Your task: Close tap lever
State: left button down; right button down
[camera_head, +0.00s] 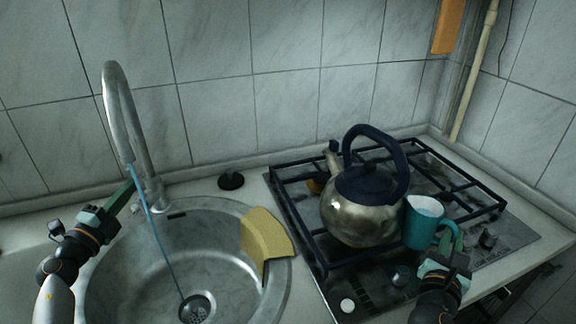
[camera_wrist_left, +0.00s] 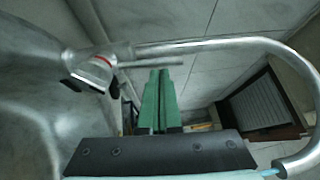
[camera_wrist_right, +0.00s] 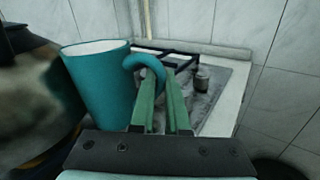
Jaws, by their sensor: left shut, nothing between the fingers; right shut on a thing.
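The chrome tap (camera_head: 122,115) stands at the back left of the sink, and a thin blue stream of water (camera_head: 160,235) runs from its spout to the drain. In the left wrist view, the tap body (camera_wrist_left: 92,70) has a red ring, and a thin lever (camera_wrist_left: 150,63) sticks out beside the fingertips. My left gripper (camera_head: 133,184) is shut and empty, close to the tap; whether it touches the lever cannot be told. My right gripper (camera_wrist_right: 162,85) is shut on the handle of a teal mug (camera_head: 421,228), which is upright beside the kettle.
A metal kettle (camera_head: 350,215) with a dark handle stands on the gas hob (camera_head: 300,225). A yellow cloth (camera_head: 265,240) hangs over the right rim of the sink (camera_head: 125,285). A black plug (camera_head: 230,181) lies behind the sink. The tiled wall closes off the back.

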aim_at(457, 228)
jog(key=shift+r, duration=0.15)
pick_arm(q)
jog(key=w+r+p, duration=0.1)
jog(key=p, duration=0.2)
jog(key=shift+g, duration=0.3)
pick_arm(e)
notch_tip(457, 228, up, 4)
jog(key=shift+f, duration=0.25)
pick_arm(q)
jog(key=shift+w+a+p, duration=0.1)
jog(key=shift+w+p, duration=0.2)
jog(key=shift+p, duration=0.55)
pick_arm(e)
jog(key=shift+r, duration=0.6)
jog(key=shift+s, duration=0.1)
pick_arm(q)
jog(key=shift+r, duration=0.15)
